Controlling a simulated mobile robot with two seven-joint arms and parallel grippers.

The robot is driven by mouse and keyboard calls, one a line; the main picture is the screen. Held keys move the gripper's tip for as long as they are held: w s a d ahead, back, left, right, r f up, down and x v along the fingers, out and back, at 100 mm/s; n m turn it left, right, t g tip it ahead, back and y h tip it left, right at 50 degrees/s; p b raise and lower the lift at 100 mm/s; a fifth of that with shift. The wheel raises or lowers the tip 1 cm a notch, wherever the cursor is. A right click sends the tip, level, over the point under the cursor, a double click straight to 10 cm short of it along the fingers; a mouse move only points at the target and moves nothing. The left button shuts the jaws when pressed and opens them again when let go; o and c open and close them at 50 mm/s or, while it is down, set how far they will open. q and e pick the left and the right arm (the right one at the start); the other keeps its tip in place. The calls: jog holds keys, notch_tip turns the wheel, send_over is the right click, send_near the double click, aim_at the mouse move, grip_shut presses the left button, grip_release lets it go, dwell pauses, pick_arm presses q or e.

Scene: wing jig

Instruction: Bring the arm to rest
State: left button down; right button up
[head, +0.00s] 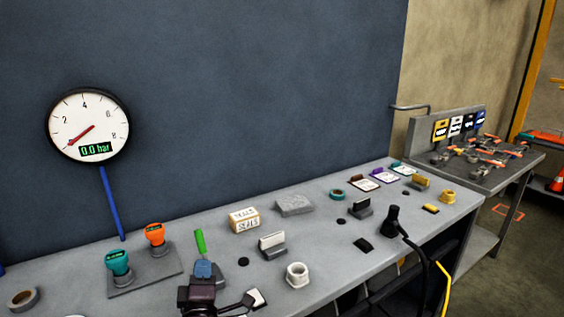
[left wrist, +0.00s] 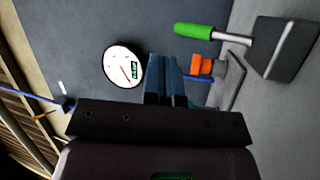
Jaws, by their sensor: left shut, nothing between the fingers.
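My left gripper (head: 203,269) is low in the head view, over the front part of the grey bench (head: 335,253). Its blue fingers are together with nothing between them. In the left wrist view the shut fingers (left wrist: 164,78) point toward the wall. A green-handled tool (head: 200,243) shows just behind the fingertips in the head view. In the left wrist view the green handle (left wrist: 193,31) is apart from the fingers, to their right. My right gripper is in neither view.
A round gauge (head: 87,125) reading 0.0 bar is at the wall. Teal (head: 117,262) and orange (head: 155,234) knobs stand on a plate left of the gripper. A box (head: 244,219), a white ring (head: 297,275) and a black nozzle-like tool (head: 392,221) are to its right.

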pick_arm(q)
jog(key=s+f+m+g+h, duration=0.2)
jog(key=s+m+h, duration=0.1)
jog(key=s+m, duration=0.1)
jog(key=s+f+m+g+h, duration=0.2)
jog(key=s+m+g+h, duration=0.1)
jog(key=s+m, duration=0.2)
jog(key=s+d+f+m+g+h, duration=0.1)
jog(key=s+f+m+g+h, duration=0.1)
jog(key=s+m, duration=0.2)
jog(key=shift+s+f+m+g+h, duration=0.3)
jog(key=shift+s+f+m+h, duration=0.1)
jog(key=shift+m, duration=0.5)
jog(key=s+a+f+m+g+y, duration=0.25)
jog(key=s+a+g, duration=0.2)
jog(key=s, duration=0.55)
jog(key=s+a+f+m+g+y, duration=0.1)
jog(key=s+a+g+y, duration=0.3)
jog(key=s, duration=0.6)
jog(key=w+f+t+h, duration=0.2)
jog(key=w+f+t, duration=0.5)
jog(key=f, duration=0.3)
jog(key=shift+w+d, duration=0.2)
jog(key=shift+w, duration=0.05)
